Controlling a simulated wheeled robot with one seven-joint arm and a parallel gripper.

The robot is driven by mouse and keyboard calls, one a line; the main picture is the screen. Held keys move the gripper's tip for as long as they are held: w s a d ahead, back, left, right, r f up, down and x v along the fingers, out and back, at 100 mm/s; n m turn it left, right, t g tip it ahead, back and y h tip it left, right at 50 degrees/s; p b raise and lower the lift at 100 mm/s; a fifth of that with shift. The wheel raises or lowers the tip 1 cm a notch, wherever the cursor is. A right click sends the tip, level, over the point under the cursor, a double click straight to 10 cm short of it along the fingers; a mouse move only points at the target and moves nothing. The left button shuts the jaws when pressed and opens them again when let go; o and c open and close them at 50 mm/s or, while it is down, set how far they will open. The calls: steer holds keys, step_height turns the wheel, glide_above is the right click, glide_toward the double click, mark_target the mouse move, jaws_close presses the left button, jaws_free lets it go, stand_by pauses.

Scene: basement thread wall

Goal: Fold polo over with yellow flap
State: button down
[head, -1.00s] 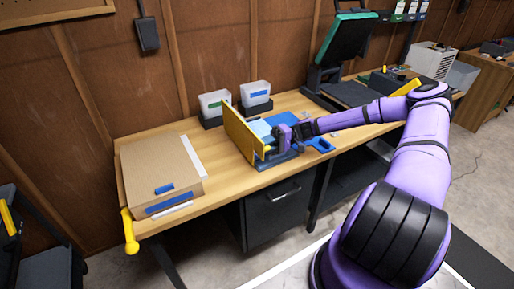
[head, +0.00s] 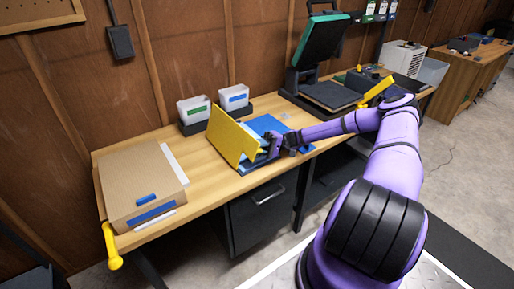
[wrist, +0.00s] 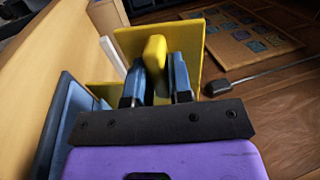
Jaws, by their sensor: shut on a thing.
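My gripper (head: 273,146) is at the flap's front right side. In the wrist view my gripper (wrist: 160,70) is shut on the yellow tab (wrist: 155,50) of the flap, with one blue-grey finger on each side. The flap's panel (wrist: 210,45) rises behind the tab. The blue folding board (head: 264,125) shows past the flap.
A cardboard box (head: 140,185) lies at the left of the wooden workbench. Two bins, one green-labelled (head: 194,110) and one blue-labelled (head: 233,97), stand behind the flap. A press with a raised dark lid (head: 321,52) stands to the right. Bare bench lies between box and flap.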

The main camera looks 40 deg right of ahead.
mark_target(256, 142)
steer(key=shift+s+f, duration=0.1)
steer(key=shift+f, duration=0.15)
steer(key=c, duration=1.2)
jaws_free()
steer(key=shift+o, duration=0.6)
steer(key=shift+r, duration=0.15)
steer(key=shift+r, duration=0.25)
steer(key=shift+o, duration=0.9)
steer(key=r, duration=0.1)
steer(key=s+r, duration=0.1)
steer(key=r, duration=0.1)
steer(key=shift+a, duration=0.2)
steer(key=s+a, duration=0.1)
steer(key=s, duration=0.3)
steer(key=s+a+r, duration=0.1)
steer(key=s, duration=0.4)
steer(key=s+a, duration=0.2)
steer(key=s, duration=0.3)
steer(key=shift+s+r, duration=0.15)
steer(key=shift+s, duration=0.05)
steer(key=shift+c, duration=0.9)
